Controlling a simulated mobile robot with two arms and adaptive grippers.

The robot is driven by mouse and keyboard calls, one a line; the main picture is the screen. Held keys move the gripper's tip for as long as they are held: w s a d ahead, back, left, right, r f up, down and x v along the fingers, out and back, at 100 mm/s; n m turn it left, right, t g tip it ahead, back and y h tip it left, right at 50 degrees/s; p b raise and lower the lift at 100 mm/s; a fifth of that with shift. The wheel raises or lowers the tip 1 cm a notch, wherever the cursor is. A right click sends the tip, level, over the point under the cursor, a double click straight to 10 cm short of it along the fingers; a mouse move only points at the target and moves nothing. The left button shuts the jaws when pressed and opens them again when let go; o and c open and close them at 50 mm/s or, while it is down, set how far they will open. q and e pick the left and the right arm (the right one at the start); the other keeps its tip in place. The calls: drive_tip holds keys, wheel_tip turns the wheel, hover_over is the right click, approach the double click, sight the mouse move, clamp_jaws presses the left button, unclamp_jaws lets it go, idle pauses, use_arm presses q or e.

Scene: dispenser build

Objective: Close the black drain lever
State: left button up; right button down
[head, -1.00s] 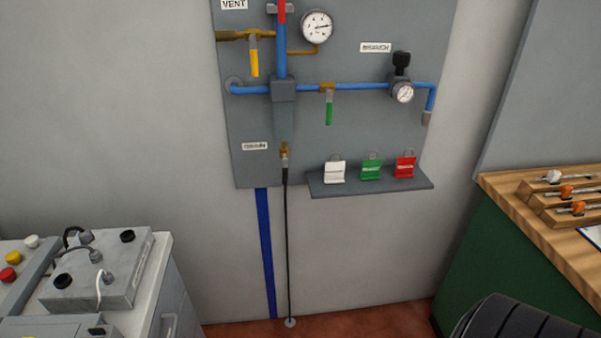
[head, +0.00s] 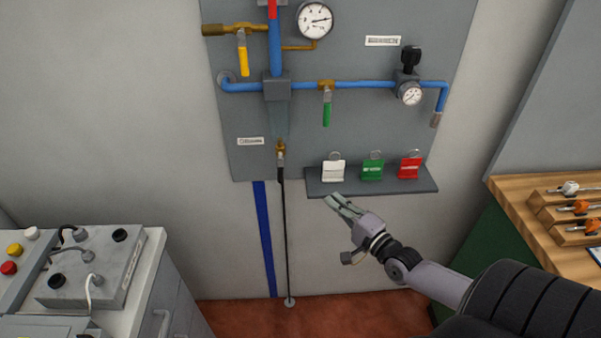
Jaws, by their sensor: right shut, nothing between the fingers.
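The black drain lever (head: 280,173) hangs straight down below a small brass valve (head: 281,147) at the bottom of the grey wall panel. A thin dark hose or line (head: 287,240) runs on down from there to the floor; where the lever ends and the line starts is hard to tell. My right gripper (head: 334,200) is shut and empty. It appears below the small shelf, to the right of and lower than the lever, apart from it in the picture. My left gripper is not in view.
The shelf (head: 400,190) holds white (head: 333,171), green (head: 372,169) and red (head: 410,167) tags. Yellow (head: 243,54) and green (head: 327,108) valve handles hang above. A grey bench (head: 140,275) stands left, a wooden-topped bench (head: 515,187) right.

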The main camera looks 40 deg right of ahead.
sight(280, 168)
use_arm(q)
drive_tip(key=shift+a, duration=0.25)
use_arm(e)
drive_tip(key=shift+a+r, duration=0.1)
drive_tip(key=w, duration=0.5)
drive_tip(key=w+p, duration=0.1)
drive_tip(key=w, duration=0.4)
drive_tip(key=shift+a+r, duration=0.1)
drive_tip(key=shift+r, duration=0.1)
use_arm(q)
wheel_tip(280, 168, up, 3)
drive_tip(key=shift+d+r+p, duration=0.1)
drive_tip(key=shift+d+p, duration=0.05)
drive_tip(key=shift+p, duration=0.95)
use_arm(e)
drive_tip(key=w+a, duration=0.2)
drive_tip(key=a, duration=0.1)
drive_tip(key=shift+w, duration=0.35)
